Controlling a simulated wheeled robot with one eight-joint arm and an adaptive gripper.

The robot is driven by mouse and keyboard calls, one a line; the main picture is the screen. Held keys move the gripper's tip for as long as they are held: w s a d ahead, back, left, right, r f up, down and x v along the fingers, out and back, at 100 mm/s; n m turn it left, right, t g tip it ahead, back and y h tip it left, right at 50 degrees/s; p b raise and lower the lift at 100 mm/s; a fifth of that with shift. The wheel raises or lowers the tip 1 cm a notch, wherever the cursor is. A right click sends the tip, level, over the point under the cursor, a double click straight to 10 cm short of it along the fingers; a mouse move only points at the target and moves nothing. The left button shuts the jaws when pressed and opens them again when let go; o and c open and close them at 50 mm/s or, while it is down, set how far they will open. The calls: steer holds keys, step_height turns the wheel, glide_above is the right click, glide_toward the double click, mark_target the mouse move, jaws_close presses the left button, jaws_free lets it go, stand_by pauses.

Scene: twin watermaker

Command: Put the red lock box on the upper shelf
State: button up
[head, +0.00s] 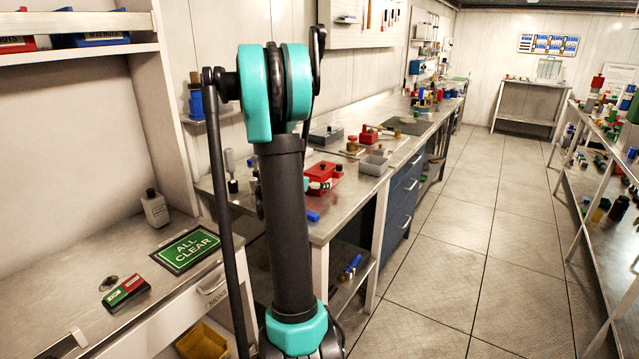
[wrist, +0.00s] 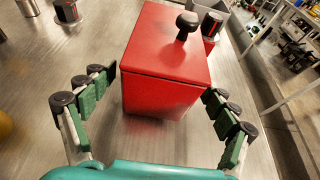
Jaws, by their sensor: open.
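A red box (wrist: 165,60) with a lid and a black knob stands on the metal bench in the wrist view. My gripper (wrist: 158,84) is open, its fingers to the left and right of the box's near end. I cannot tell whether they touch it. In the head view the red box (head: 322,170) is on the near end of the bench, and my arm hides most of my gripper. An upper shelf (head: 75,53) runs across the top left of the head view, with a red bin (head: 16,43) and a blue bin (head: 90,40) on it.
A desk with an ALL CLEAR sign (head: 185,249) is at the left. A loaded rack (head: 590,150) lines the right, and the floor (head: 470,210) between is clear.

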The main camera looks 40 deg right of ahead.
steer(key=shift+o, duration=0.2)
steer(key=v, duration=0.7)
steer(key=shift+a+r, duration=0.1)
steer(key=shift+a, duration=0.1)
steer(key=shift+s+a, duration=0.15)
steer(key=shift+a, duration=0.15)
steer(key=s+a+h, duration=0.1)
steer(key=a, duration=0.1)
steer(key=s+a+h, duration=0.1)
steer(key=a, duration=0.1)
steer(key=s+a+t+h, duration=0.1)
steer(key=shift+a+r+h, duration=0.1)
steer(key=shift+a+h, duration=0.3)
steer(key=shift+s+a+r, duration=0.1)
steer(key=shift+r, duration=0.05)
glide_toward(319, 170)
steer(key=x, duration=0.3)
steer(key=shift+s+d+f, duration=0.2)
steer(key=shift+d+f, duration=0.05)
steer(key=shift+d, duration=0.25)
steer(key=shift+w+x, duration=0.2)
steer(key=shift+x, duration=1.4)
steer(key=shift+w+x, duration=0.2)
steer(key=shift+x, duration=1.4)
steer(key=shift+a, duration=0.2)
steer(key=shift+c, duration=0.4)
steer(key=c, duration=1.8)
